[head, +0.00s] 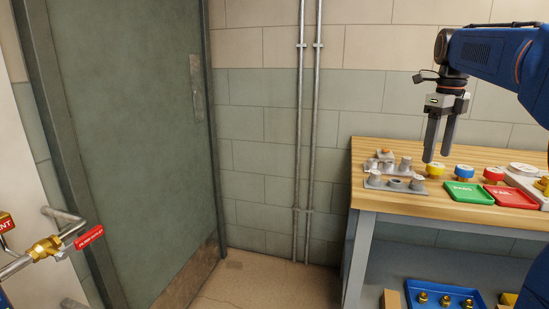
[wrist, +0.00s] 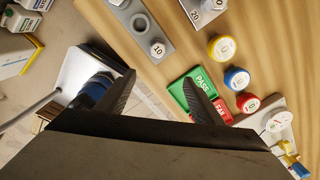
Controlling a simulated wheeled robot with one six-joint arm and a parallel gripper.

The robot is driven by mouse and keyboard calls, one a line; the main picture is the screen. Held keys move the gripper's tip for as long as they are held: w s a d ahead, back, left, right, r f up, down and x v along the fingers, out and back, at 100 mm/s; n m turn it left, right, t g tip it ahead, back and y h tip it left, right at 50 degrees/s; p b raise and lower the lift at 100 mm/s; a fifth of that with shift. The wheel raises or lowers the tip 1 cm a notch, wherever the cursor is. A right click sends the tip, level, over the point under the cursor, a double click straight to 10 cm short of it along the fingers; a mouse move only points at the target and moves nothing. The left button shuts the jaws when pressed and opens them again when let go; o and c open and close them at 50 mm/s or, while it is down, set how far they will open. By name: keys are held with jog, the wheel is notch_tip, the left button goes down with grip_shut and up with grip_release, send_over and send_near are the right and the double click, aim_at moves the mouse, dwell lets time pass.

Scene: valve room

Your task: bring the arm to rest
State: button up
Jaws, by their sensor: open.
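My gripper (head: 440,137) hangs from the blue arm at the upper right of the head view, fingers pointing down, above the left part of the wooden workbench (head: 430,207). Its two dark fingers are apart with nothing between them. In the wrist view the gripper (wrist: 168,103) shows its spread fingers over the bench edge, the right finger overlapping the green PASS tray.
The bench holds grey weights in a holder (head: 395,183), coloured round pieces (head: 435,170), a green PASS tray (head: 468,192) and a red FAIL tray (head: 510,197). A blue tray (head: 440,298) sits below. Wall pipes (head: 306,130), a green door (head: 130,130) and a brass valve (head: 46,248) stand left.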

jog(key=s+a+f+n+t, duration=0.1)
jog(key=s+a+f+n, duration=0.35)
jog(key=s+n, duration=0.25)
jog(key=s+a+f+n+t, duration=0.1)
jog(key=s+a+f+n, duration=0.35)
jog(key=s+n, duration=0.25)
jog(key=s+a+f+n+t, duration=0.1)
jog(key=s+a+f+n, duration=0.1)
jog(key=s+f+n, duration=0.5)
jog(key=s+a+f+n+t, duration=0.1)
jog(key=s+a+f+n, duration=0.2)
jog(key=s+f+n, duration=0.5)
jog(key=shift+a+f+n, duration=0.25)
jog(key=shift+f+n, duration=0.45)
jog(key=shift+f, duration=0.25)
